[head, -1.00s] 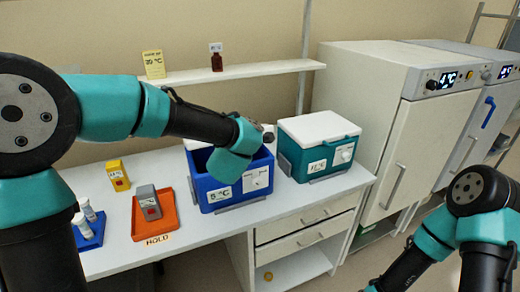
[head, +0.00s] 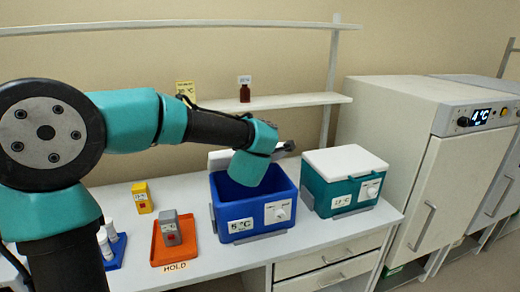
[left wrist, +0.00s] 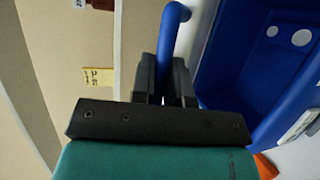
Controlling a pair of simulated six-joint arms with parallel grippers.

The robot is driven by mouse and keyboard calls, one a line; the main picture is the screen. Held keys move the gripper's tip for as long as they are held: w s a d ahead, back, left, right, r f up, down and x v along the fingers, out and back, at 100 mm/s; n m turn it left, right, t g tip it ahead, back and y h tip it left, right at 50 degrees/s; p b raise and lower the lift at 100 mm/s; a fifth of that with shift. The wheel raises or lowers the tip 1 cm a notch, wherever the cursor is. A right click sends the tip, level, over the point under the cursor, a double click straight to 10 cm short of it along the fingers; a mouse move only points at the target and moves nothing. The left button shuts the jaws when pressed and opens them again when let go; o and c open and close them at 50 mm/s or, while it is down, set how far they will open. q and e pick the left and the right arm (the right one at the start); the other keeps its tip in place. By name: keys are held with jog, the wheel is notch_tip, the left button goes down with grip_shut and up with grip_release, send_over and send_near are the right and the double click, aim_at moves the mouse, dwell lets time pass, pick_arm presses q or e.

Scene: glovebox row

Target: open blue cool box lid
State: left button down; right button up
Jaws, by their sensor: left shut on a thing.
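The blue cool box (head: 252,222) stands on the bench with a 5 °C label on its front. Its inside is open to view from above. Its white lid (head: 220,158) is raised at the back of the box, mostly hidden behind my left arm. My left gripper (head: 287,147) is above the back right part of the box. In the left wrist view, its fingers (left wrist: 166,80) are shut on a blue bar handle (left wrist: 172,30), with the open blue box (left wrist: 255,65) to the right. My right gripper is not in view.
A teal cool box (head: 343,190) with a closed white lid stands close on the right. An orange tray (head: 160,252) with a grey device (head: 170,228) lies to the left, near a yellow device (head: 142,197). A shelf (head: 300,101) runs behind, and a white cabinet (head: 410,130) stands at right.

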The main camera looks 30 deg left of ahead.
pick_arm(q)
jog(key=c, duration=1.4)
grip_release()
jog(key=shift+s, duration=0.1)
jog(key=v, duration=1.7)
jog(key=shift+s, duration=0.15)
